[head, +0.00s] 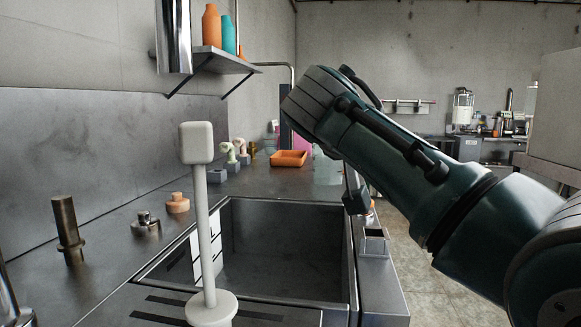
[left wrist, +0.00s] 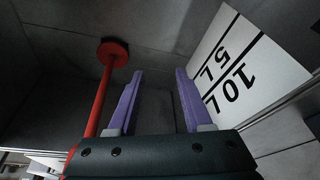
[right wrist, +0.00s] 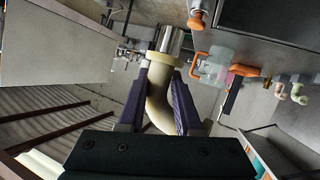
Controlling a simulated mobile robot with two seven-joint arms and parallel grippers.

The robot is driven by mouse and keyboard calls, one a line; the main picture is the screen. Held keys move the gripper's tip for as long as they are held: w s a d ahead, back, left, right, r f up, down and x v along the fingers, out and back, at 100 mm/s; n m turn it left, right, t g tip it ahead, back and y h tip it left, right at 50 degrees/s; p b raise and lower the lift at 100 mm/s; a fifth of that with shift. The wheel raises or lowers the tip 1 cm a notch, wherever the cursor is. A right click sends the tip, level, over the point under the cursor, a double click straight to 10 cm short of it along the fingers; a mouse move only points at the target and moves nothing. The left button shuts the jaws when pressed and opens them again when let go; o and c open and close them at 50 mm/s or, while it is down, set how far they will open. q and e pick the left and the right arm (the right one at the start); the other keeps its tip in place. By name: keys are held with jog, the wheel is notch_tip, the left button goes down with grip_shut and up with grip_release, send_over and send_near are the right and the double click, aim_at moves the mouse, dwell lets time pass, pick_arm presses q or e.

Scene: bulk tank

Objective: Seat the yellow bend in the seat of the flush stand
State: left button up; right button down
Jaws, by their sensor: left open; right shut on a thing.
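My right gripper (right wrist: 162,78) is shut on a pale yellow bend (right wrist: 160,105), with one purple finger on each side of it. The bend's collar (right wrist: 161,58) points away from the gripper. A shiny metal cylinder (right wrist: 171,38) shows just beyond the collar; I cannot tell whether they touch or whether it is part of the flush stand. In the head view my right arm hides most of the right gripper, and I cannot make out the bend there. My left gripper (left wrist: 156,82) is open and empty, its purple fingers apart, near a graduated plate (left wrist: 235,72).
A red rod with a disc (left wrist: 113,54) stands close to the left finger. In the head view, a pale post (head: 203,240) rises before the open sink tank (head: 349,285). An orange tray (head: 289,159) and several small bends (head: 240,147) sit on the back counter.

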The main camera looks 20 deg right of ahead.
pick_arm(q)
jog(key=shift+d+r, duration=0.1)
pick_arm(e)
jog(key=shift+r, duration=0.1)
jog(key=shift+r, duration=0.15)
pick_arm(q)
notch_tip(320, 180, down, 5)
jog(key=b, duration=0.4)
jog(key=shift+r, duration=0.2)
pick_arm(e)
notch_tip(320, 180, down, 6)
dwell(0.5)
dwell(0.8)
pick_arm(q)
jog(key=shift+f+b, duration=1.1)
jog(key=shift+b, duration=0.2)
pick_arm(e)
jog(key=shift+f, duration=1.4)
pick_arm(q)
jog(key=shift+f+b, duration=0.45)
jog(key=shift+b, duration=0.05)
pick_arm(e)
jog(key=shift+w+a+f, duration=0.25)
jog(key=shift+w+f, duration=0.15)
jog(key=shift+f, duration=0.05)
jog(key=shift+r, duration=0.1)
